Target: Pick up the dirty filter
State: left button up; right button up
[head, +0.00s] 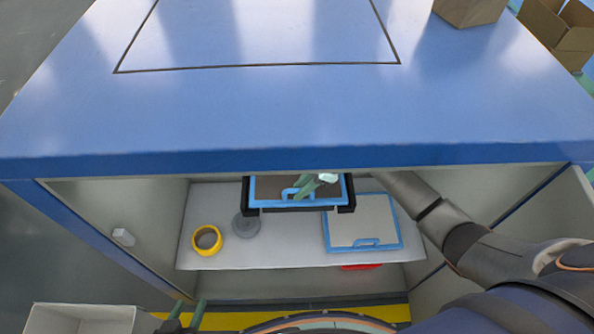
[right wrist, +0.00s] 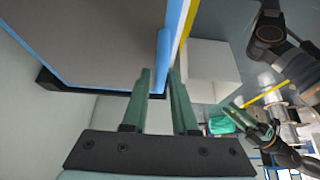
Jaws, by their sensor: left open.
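The dirty filter (head: 272,187), a dark brownish panel with a blue frame and blue handle, sits in a black holder (head: 246,197) under the cabinet top. My right gripper (head: 309,187) is at its handle. In the right wrist view the fingertips (right wrist: 159,73) lie on either side of the blue handle (right wrist: 163,52), with little space between; I cannot tell whether they press on it. My left gripper (head: 186,314) is open and empty, low in front of the cabinet; it also shows in the right wrist view (right wrist: 240,116).
A lighter, blue-framed filter (head: 362,218) lies on the shelf (head: 285,250) at the right. A yellow tape roll (head: 197,247) and a grey disc (head: 245,225) lie at the left. A white box (head: 85,318) stands lower left. The cabinet top's edge (head: 300,160) overhangs the holder.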

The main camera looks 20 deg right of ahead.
grip_shut()
dwell(1.0)
